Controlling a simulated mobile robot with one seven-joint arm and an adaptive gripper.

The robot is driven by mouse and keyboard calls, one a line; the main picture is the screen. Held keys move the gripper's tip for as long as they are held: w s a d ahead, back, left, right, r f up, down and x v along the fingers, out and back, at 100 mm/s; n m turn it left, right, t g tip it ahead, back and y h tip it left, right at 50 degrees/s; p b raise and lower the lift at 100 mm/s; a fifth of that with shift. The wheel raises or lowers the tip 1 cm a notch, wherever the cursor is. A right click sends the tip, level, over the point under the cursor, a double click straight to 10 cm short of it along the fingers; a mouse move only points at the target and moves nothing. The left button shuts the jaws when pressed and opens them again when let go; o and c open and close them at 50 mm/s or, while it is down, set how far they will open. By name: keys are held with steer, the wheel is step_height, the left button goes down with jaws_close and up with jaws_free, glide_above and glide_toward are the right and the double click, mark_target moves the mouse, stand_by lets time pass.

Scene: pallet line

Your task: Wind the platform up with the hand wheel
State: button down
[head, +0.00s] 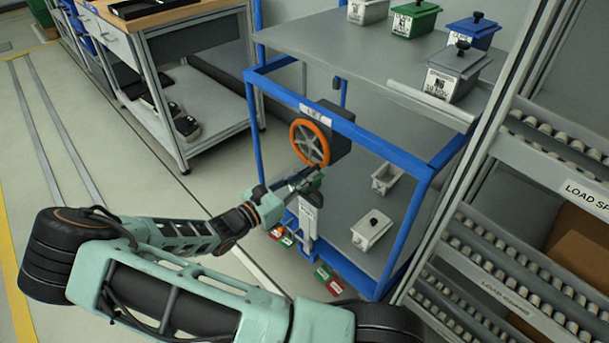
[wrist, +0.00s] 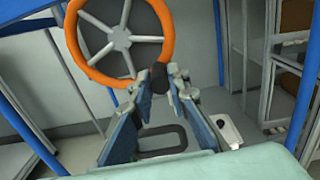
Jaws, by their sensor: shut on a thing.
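The hand wheel (head: 309,143), with an orange rim and grey spokes, stands upright on a dark housing at the front of the blue lift frame (head: 388,148). It fills the upper left of the wrist view (wrist: 121,41). My gripper (head: 307,178) is at the wheel's lower edge. In the wrist view my gripper (wrist: 160,82) has its fingertips closed around the black handle knob (wrist: 160,74) at the lower right of the rim. The fingers partly hide the knob. The grey platform (head: 345,55) is above and behind the wheel.
Lidded bins, grey, green (head: 414,19) and blue (head: 473,31), stand on the platform. A roller rack (head: 540,195) stands close on the right, a workbench (head: 165,22) on the left.

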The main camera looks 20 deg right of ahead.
steer(key=shift+w+a, duration=0.25)
steer(key=shift+w, duration=0.1)
steer(key=shift+w+a+f+m, duration=0.1)
steer(key=shift+w+m, duration=0.15)
steer(key=shift+m, duration=0.25)
steer(key=c, duration=1.8)
jaws_free()
steer(key=shift+c, duration=0.2)
steer(key=shift+s+f, duration=0.1)
steer(key=shift+s, duration=0.05)
steer(key=v, duration=1.2)
steer(key=shift+c, duration=0.5)
